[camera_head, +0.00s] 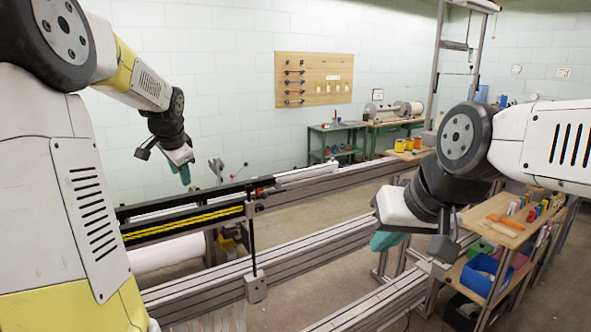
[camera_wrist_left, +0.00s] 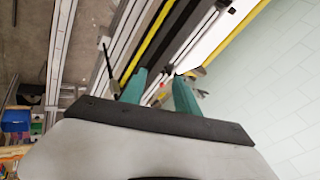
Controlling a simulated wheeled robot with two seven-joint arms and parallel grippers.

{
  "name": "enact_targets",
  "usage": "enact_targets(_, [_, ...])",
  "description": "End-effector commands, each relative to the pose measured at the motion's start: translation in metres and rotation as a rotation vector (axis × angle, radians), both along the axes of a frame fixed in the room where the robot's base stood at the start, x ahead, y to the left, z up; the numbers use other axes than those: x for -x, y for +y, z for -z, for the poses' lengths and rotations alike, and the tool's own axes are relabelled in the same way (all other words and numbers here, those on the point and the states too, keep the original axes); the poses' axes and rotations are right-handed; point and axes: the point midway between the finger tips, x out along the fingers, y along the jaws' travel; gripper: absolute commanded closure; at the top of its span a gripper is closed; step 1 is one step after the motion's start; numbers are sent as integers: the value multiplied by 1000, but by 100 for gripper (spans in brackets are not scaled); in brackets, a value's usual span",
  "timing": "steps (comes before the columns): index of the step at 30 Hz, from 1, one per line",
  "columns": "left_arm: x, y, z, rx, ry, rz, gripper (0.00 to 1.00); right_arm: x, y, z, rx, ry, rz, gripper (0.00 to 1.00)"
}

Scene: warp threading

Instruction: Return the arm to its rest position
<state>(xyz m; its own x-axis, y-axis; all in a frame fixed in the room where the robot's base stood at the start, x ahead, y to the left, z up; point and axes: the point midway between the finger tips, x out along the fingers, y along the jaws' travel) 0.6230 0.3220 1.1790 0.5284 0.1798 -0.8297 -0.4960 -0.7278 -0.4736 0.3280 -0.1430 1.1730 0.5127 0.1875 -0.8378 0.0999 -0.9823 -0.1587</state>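My left gripper (camera_head: 183,174) hangs in the air above the left part of the loom frame, with its teal fingers pointing down. In the left wrist view my left gripper (camera_wrist_left: 158,85) shows two teal fingers apart with nothing held between them. My right gripper (camera_head: 388,241) is at the centre right, above the frame's rails, with teal fingers pointing down. Whether its fingers are apart cannot be seen. Both arms are raised and bent, clear of the frame as far as I can see.
The metal loom frame (camera_head: 320,246) has long rails below the grippers. A black beam with yellow stripes (camera_head: 185,222) lies at left. A wooden-topped cart (camera_head: 497,218) with coloured items and a blue bin (camera_head: 487,274) stands at right. A pegboard (camera_head: 313,80) hangs on the wall.

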Motion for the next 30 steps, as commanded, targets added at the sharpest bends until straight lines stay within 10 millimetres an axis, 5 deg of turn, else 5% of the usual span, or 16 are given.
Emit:
enact_targets(8, [121,-88,-31,273,-40,-181,63,0,0,0,0,0,0,100])
enact_targets(18, [257,-161,-9,595,-9,-379,63,0,0,0,0,0,0,100])
enact_targets(24, [291,-178,4,681,16,-434,63,0,0,0,0,0,0,100])
enact_targets(30, [295,-180,7,692,21,-442,63,0,0,0,0,0,0,100])
